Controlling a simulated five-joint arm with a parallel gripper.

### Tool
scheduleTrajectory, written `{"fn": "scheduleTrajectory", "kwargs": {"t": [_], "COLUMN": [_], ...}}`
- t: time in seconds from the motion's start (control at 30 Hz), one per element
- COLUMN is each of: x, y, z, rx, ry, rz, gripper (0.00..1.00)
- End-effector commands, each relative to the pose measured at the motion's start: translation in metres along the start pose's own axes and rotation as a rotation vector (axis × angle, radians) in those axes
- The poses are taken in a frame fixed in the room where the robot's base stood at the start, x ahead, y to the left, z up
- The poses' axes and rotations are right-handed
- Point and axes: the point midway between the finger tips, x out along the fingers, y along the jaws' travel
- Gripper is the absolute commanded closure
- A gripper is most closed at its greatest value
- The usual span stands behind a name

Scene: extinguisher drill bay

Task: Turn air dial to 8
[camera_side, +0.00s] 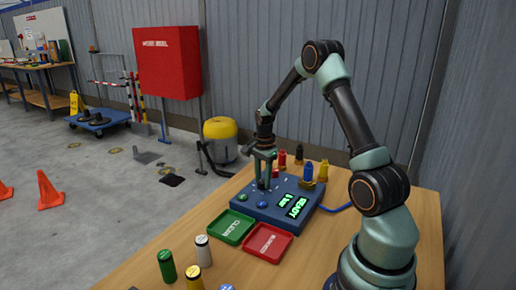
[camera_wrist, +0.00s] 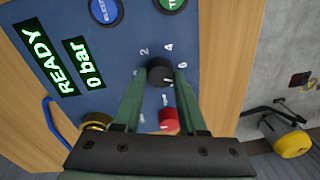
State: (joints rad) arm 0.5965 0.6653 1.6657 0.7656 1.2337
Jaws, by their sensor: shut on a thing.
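The air dial (camera_wrist: 160,71) is a round black knob on a blue control box, with printed numbers 2, 4 and 6 legible around it in the wrist view. My gripper (camera_wrist: 159,77) is shut on the dial, one green finger on each side. In the side view my gripper (camera_side: 264,183) points down at the box (camera_side: 296,217), and its fingers hide most of the dial. I cannot make out which number the dial points to. The green display (camera_wrist: 62,66) reads READY and 0 bar.
A green CLEAR tray (camera_side: 231,227) and a red tray (camera_side: 267,242) lie in front of the box. Several small cylinders, including a green one (camera_side: 167,266), stand at the table's front. Red (camera_side: 282,158) and blue (camera_side: 307,172) fittings stand along the box's back.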

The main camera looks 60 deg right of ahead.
Motion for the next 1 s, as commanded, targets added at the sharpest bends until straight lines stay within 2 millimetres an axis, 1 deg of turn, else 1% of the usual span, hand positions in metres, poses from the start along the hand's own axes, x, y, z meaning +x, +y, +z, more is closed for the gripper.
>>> {"fn": "scheduleTrajectory", "kwargs": {"t": [0.2, 0.5, 0.7, 1.0], "x": [0.0001, 0.0001, 0.0000, 0.0000], "y": [0.0020, 0.0020, 0.0018, 0.0012], "z": [-0.0010, 0.0004, 0.0013, 0.0025], "rx": [0.208, 0.439, 0.539, 0.601], "ry": [0.000, 0.000, 0.000, 0.000], "rz": [0.001, 0.001, 0.001, 0.001], "gripper": [1.00, 1.00, 1.00, 1.00]}}
